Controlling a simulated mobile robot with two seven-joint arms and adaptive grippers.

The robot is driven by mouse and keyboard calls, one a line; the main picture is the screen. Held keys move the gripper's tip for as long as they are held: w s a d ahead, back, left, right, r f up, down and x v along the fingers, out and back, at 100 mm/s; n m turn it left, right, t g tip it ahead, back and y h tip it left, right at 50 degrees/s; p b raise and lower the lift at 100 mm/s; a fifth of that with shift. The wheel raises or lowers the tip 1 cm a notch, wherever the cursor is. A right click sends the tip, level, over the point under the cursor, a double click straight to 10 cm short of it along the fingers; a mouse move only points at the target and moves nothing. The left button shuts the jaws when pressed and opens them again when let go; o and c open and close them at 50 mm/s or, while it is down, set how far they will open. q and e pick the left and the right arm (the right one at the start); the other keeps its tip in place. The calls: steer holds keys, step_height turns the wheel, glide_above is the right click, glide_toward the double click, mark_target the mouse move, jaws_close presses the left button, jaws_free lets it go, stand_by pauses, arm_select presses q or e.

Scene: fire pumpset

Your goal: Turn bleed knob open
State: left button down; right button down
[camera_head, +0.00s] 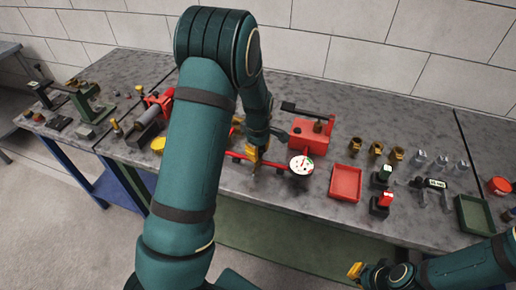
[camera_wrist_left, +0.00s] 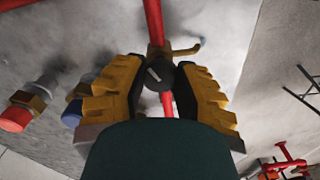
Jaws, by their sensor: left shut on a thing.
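The bleed knob (camera_wrist_left: 158,76) is a dark round knob with a pale pointer mark, on a red pipe (camera_wrist_left: 153,20) in the left wrist view. My left gripper (camera_wrist_left: 157,84) has its yellow fingers on both sides of the knob and is shut on it. In the head view my left gripper (camera_head: 255,158) reaches down to the red pipework left of a white gauge (camera_head: 301,165); the knob is hidden there. My right gripper (camera_head: 356,270) shows only its yellow fingertips in front of the bench, away from the pipework; its opening is unclear.
The grey bench (camera_head: 275,190) holds a red pump unit (camera_head: 312,135), a red tray (camera_head: 346,183), several brass fittings (camera_head: 376,149) and a green tray (camera_head: 476,214). A brass lever (camera_wrist_left: 187,49) sticks out beside the knob. My left arm hides the bench's middle left.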

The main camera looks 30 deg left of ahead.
arm_select(q)
steer(key=shift+s+f, duration=0.1)
steer(key=shift+s, duration=0.05)
stand_by(0.4)
steer(key=c, duration=0.6)
jaws_free()
steer(key=shift+r, duration=0.45)
step_height(320, 180, up, 11)
